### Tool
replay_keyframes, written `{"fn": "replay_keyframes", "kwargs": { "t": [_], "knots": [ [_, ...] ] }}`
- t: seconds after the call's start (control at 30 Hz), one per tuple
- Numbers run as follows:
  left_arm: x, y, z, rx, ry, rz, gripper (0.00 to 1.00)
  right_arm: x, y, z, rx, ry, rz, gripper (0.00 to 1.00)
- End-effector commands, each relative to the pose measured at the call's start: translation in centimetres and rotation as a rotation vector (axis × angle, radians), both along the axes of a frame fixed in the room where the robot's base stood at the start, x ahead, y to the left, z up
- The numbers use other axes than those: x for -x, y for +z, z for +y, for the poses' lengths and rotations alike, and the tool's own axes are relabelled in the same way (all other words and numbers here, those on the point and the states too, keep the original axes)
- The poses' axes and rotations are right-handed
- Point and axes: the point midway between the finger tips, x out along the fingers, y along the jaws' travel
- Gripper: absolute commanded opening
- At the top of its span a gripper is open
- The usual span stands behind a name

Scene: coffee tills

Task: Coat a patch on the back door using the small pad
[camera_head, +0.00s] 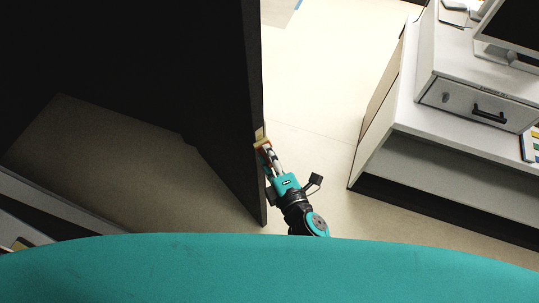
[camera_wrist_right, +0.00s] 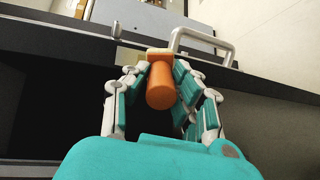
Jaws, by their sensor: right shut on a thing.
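The door (camera_head: 225,90) is a tall dark panel in the head view, with its edge towards my right gripper (camera_head: 266,149). In the wrist view my right gripper (camera_wrist_right: 160,68) is shut on the orange handle (camera_wrist_right: 160,88) of the small pad. The pad's tan head (camera_wrist_right: 158,52) points away from me and is at the dark surface. I cannot tell whether it touches it. A pale yellowish patch (camera_head: 259,133) shows on the door edge beside the pad, and also in the wrist view (camera_wrist_right: 128,53). My left gripper is out of view.
A white counter (camera_head: 400,110) with a drawer unit (camera_head: 480,100) and a monitor (camera_head: 515,25) stands at the right. A pale curved bar handle (camera_wrist_right: 205,36) shows just beyond the pad. Light floor (camera_head: 320,75) lies open between door and counter.

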Motion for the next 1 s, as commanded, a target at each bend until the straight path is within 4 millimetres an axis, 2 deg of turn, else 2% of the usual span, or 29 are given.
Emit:
{"fn": "replay_keyframes", "kwargs": {
  "t": [0.43, 0.8, 1.0],
  "knots": [
    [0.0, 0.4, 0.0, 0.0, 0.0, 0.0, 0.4, 0.0, 0.4, 0.0, 0.0, 0.0, -0.001, 0.0],
    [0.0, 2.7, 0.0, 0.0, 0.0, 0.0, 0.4, 0.0, 2.8, 0.0, -0.001, 0.0, -0.002, 0.0],
    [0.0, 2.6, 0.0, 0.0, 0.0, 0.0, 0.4, 0.0, 2.8, 0.0, -0.001, 0.0, -0.002, 0.0]
  ]
}}
